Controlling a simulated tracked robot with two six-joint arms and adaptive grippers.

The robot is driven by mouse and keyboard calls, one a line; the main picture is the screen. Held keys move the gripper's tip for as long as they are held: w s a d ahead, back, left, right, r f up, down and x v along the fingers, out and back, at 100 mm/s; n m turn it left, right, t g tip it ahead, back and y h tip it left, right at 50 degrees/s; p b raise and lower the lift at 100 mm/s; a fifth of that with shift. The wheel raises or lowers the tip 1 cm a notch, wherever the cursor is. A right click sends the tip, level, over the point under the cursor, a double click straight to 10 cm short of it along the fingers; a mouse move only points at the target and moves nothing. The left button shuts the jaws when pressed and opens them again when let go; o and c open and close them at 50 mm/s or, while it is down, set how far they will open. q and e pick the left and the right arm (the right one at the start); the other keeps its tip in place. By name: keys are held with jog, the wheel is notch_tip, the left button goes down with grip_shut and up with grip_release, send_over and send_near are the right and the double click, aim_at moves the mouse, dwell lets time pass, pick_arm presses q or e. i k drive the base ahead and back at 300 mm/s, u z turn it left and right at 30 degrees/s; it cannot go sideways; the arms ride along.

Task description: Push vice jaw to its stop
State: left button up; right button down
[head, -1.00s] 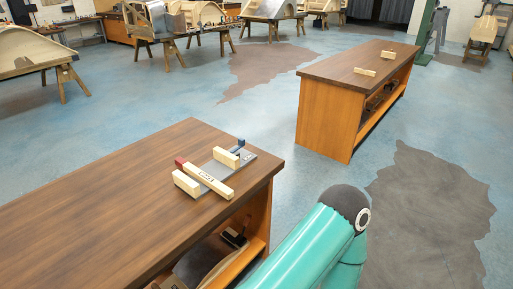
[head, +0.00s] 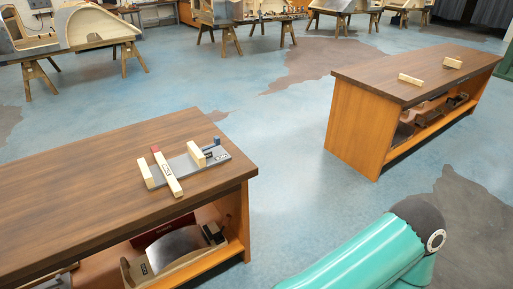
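A small vice lies on top of the near dark-topped bench (head: 80,190), close to its right end. It has a flat grey base (head: 220,156), a pale wooden block (head: 145,173) at its left end and another pale block (head: 196,154) towards the right. A long pale bar (head: 168,176) with a red far end lies across the base between the two blocks. Which piece is the moving jaw I cannot tell for certain. A turquoise link of my arm shows at the bottom right, well apart from the vice. Neither gripper is in view.
A second bench (head: 350,125) with two pale blocks on top stands at the right. Blue floor (head: 280,190) lies clear between the benches. Shelves under both benches hold objects. Wooden bodyframes on trestles (head: 95,28) line the back.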

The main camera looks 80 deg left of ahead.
aim_at(200, 156)
jog(key=z, duration=0.5)
jog(key=i, duration=0.4)
jog(key=u, duration=1.95)
jog(key=i, duration=0.2)
jog(key=u, duration=2.65)
jog(key=k, duration=0.4)
jog(key=u, duration=0.35)
jog(key=i, duration=1.45)
jog(key=z, duration=0.3)
